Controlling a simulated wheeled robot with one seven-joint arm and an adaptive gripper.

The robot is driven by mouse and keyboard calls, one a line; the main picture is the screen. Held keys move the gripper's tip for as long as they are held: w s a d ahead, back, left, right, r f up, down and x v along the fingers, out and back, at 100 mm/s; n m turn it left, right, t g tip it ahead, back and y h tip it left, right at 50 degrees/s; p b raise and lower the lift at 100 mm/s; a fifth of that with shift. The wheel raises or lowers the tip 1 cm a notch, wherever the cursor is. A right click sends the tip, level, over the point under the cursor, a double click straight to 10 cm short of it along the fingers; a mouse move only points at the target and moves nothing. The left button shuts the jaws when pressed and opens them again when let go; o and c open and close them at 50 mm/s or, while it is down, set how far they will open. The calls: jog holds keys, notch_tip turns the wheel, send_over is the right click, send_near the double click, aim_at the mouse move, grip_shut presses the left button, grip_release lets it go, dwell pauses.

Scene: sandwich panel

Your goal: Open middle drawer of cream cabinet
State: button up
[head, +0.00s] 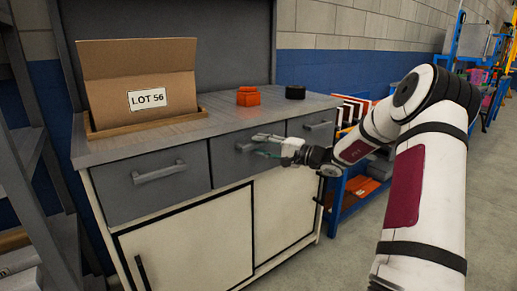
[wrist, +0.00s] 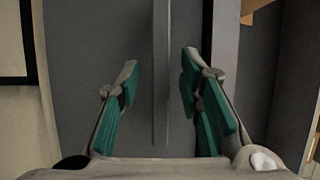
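The cream cabinet (head: 190,240) has a row of three grey drawers above cream doors. The middle drawer (head: 225,165) looks closed, with its front roughly in line with the others. Its bar handle (head: 246,147) is partly hidden by my gripper (head: 268,146), which is right in front of it. In the wrist view the handle (wrist: 160,75) is a grey bar running between the two teal-padded fingers of my gripper (wrist: 160,85). The fingers are apart, with a gap on both sides of the bar. The drawer front (wrist: 90,50) lies behind it.
On the cabinet top (head: 215,122) stand an open cardboard box (head: 105,95) marked LOT 56, an orange object (head: 248,97) and a black round object (head: 295,92). A blue rack (head: 345,205) stands right of the cabinet, a grey shelf (head: 30,150) left. Floor in front is clear.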

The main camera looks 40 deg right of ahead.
jog(key=shift+x, duration=0.8)
grip_shut()
jog(key=shift+s, duration=0.1)
jog(key=s+d, duration=0.1)
jog(key=s, duration=3.1)
jog(key=shift+s+d, duration=0.1)
grip_release()
